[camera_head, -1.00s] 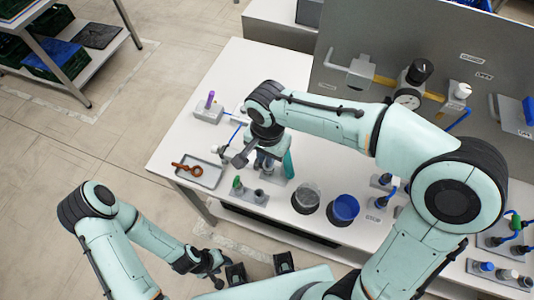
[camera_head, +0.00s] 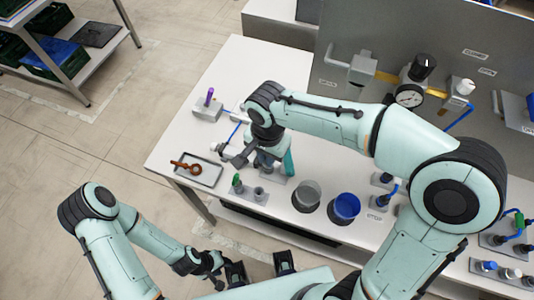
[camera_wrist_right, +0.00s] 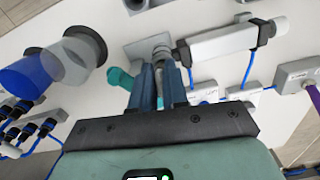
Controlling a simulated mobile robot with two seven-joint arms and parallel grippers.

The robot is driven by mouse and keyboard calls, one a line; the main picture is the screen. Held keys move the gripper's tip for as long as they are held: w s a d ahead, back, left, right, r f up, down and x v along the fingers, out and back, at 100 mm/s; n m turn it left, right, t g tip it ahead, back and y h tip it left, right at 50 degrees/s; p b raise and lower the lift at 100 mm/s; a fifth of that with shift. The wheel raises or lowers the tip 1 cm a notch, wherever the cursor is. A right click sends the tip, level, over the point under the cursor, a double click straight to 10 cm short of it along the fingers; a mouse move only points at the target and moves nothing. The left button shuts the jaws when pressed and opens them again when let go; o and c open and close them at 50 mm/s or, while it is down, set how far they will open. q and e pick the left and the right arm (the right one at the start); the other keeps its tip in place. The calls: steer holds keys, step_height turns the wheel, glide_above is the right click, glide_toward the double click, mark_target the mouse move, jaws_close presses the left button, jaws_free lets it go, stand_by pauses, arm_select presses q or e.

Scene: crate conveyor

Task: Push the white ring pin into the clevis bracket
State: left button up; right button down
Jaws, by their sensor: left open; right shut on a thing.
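My right gripper (camera_wrist_right: 159,82) is shut, fingers pointing at a grey square plate (camera_wrist_right: 147,48) on the bench. A pale grey, ringed round part (camera_wrist_right: 160,48) shows at its fingertips; it seems to be the white ring pin, mostly hidden by the fingers. A white cylinder (camera_wrist_right: 222,43) with a black collar lies right beside it; I cannot tell clearly which part is the clevis bracket. In the head view the right wrist (camera_head: 266,140) covers this spot, and the white cylinder's end shows left of it. My left gripper (camera_head: 213,272) is open, low in front of the bench.
A clear cup (camera_head: 308,194) and a blue cup (camera_head: 344,207) stand right of the right gripper. A tray (camera_head: 211,174) with a red-brown part is at the left. A grey block (camera_head: 205,112) holds a purple pin. A green-topped pin (camera_head: 237,181) stands in front. A panel with a gauge rises behind.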

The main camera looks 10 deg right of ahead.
arm_select(q)
steer(key=shift+s+f+b, duration=0.2)
steer(key=shift+f+b, duration=0.1)
steer(key=shift+f, duration=0.1)
arm_select(e)
steer(key=shift+f, duration=0.45)
steer(key=c, duration=0.5)
jaws_free()
arm_select(q)
steer(key=shift+r, duration=0.1)
arm_select(e)
steer(key=shift+r, duration=0.1)
steer(key=shift+r+p, duration=1.9)
steer(key=shift+r, duration=1.1)
arm_select(q)
steer(key=w+r, duration=0.1)
steer(key=r, duration=0.2)
steer(key=w+r, duration=0.1)
steer(key=shift+w+r, duration=0.2)
steer(key=shift+w, duration=0.1)
